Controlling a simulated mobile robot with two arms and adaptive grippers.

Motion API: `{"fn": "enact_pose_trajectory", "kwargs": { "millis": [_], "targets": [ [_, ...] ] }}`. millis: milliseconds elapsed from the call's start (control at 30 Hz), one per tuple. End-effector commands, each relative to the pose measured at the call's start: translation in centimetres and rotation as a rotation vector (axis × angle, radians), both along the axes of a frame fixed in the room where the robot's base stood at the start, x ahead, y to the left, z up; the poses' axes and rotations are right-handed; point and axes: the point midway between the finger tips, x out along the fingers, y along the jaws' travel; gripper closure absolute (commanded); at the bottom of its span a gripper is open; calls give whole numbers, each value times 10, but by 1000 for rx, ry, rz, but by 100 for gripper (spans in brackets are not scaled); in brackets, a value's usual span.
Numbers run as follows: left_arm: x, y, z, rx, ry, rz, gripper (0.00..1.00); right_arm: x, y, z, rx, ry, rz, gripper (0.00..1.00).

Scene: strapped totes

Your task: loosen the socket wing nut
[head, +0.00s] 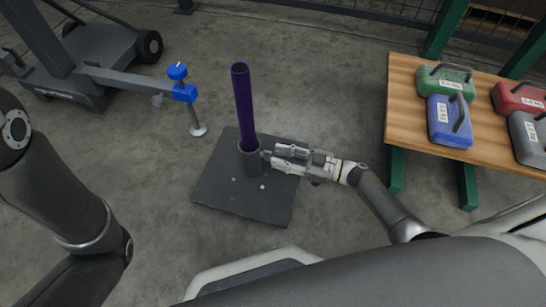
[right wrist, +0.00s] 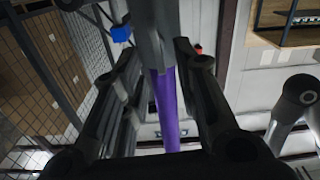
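A dark upright socket (head: 252,163) stands on a square dark base plate (head: 222,192), with a purple pole (head: 243,100) upright in it. My right gripper (head: 271,158) is level, just right of the socket, with its fingers pointing at it. In the right wrist view, the two fingers (right wrist: 155,70) are apart, one on each side of the grey socket (right wrist: 153,38) and the purple pole (right wrist: 167,115). The wing nut cannot be told apart from the dark socket and the fingertips. My left arm shows at the left edge; its gripper is out of view.
A wooden table (head: 405,100) at right holds a green case (head: 440,78), a blue case (head: 450,122), a red case (head: 515,98) and a grey case. A wheeled cart (head: 100,45) with a blue clamp (head: 184,92) on its bar stands at upper left. The floor around the plate is clear.

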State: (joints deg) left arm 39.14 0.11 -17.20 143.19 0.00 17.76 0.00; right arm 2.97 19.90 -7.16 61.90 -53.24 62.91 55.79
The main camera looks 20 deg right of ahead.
Motion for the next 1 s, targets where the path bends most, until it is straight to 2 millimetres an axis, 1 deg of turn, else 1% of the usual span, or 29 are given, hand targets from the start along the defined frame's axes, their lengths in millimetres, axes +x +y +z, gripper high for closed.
{"fn": "enact_pose_trajectory", "kwargs": {
  "millis": [33, 100, 200, 533, 567, 767, 800, 1000],
  "targets": [
    [-2, 0, -5, 0, -6, 0, 67, 5, 7, -2, 1, -3, 0, 71],
    [-2, 0, -7, 0, -6, 0, 67, 10, 14, -2, 2, -3, 0, 71],
    [-3, 0, -8, 1, -9, 0, 67, 14, 20, -1, -1, -1, 0, 71],
    [-4, 0, -8, 1, -10, 1, 67, 16, 24, 0, 0, 0, 0, 71],
    [-4, 0, -8, 1, -10, 1, 67, 16, 23, 0, 0, 0, 0, 73],
    [-4, 0, -8, 1, -11, 0, 67, 16, 23, 0, -1, 1, 0, 98],
    [-4, 0, -8, 1, -11, 0, 67, 16, 23, 0, -1, 1, 0, 100],
    [-4, 0, -8, 1, -11, 0, 67, 16, 23, 0, -4, -4, 0, 100]
  ]
}}
